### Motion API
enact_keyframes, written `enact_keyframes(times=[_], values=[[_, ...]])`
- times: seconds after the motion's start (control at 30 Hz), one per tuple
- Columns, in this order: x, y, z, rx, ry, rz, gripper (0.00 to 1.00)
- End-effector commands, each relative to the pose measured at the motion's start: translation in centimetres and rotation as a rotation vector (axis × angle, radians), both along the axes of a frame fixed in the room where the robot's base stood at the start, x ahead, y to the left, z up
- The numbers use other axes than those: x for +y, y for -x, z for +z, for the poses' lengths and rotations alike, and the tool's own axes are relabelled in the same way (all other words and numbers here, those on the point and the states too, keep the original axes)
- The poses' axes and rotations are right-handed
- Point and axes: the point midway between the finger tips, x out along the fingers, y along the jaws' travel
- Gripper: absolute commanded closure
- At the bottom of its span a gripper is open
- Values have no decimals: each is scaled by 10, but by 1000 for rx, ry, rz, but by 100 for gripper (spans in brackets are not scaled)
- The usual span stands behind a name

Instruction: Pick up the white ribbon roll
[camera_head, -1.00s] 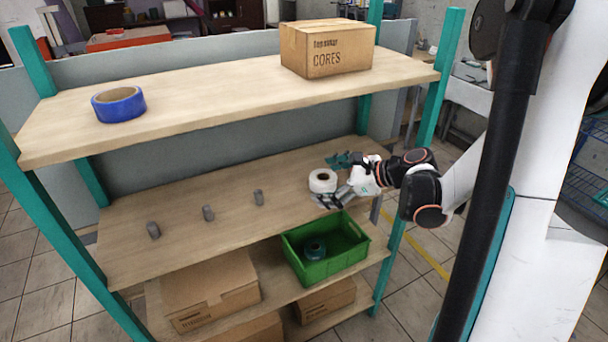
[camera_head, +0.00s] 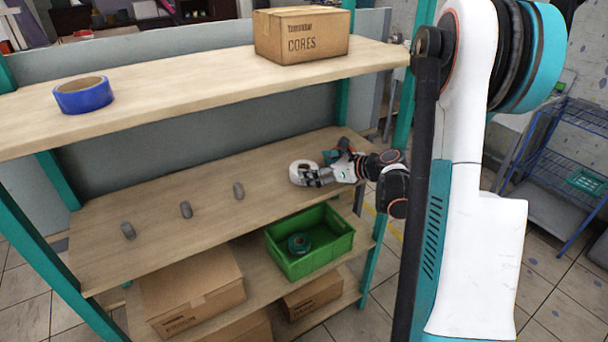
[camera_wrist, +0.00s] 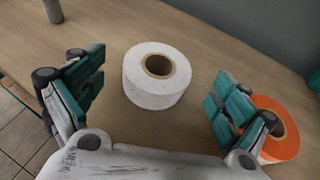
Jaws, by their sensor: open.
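The white ribbon roll (camera_head: 304,172) lies flat on the middle shelf, near its right end. In the wrist view the white roll (camera_wrist: 157,78) shows whole, with a brown core, ahead of and between my open fingers. My gripper (camera_head: 322,172) reaches in from the right, low over the shelf, beside the roll. In the wrist view my gripper (camera_wrist: 152,108) has both teal-padded fingers spread wide, with a gap on each side of the roll. Nothing is held.
An orange roll (camera_wrist: 276,128) lies close behind the right finger. Several small grey pegs (camera_head: 186,209) stand left on the middle shelf (camera_head: 150,265). A blue roll (camera_head: 83,95) and a CORES box (camera_head: 301,36) sit above.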

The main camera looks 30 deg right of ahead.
Motion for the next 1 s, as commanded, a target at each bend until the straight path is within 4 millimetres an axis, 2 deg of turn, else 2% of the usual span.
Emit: enact_keyframes(times=[0.17,0.4,0.67,0.87,0.9,0.97,1.0], values=[[5,-11,-10,0,0,1,6],[18,-37,-26,0,0,2,6],[19,-41,-25,0,0,0,6],[19,-40,-25,0,0,0,51],[19,-40,-25,0,0,0,55],[19,-40,-25,0,0,0,55],[19,-40,-25,0,0,0,59]])
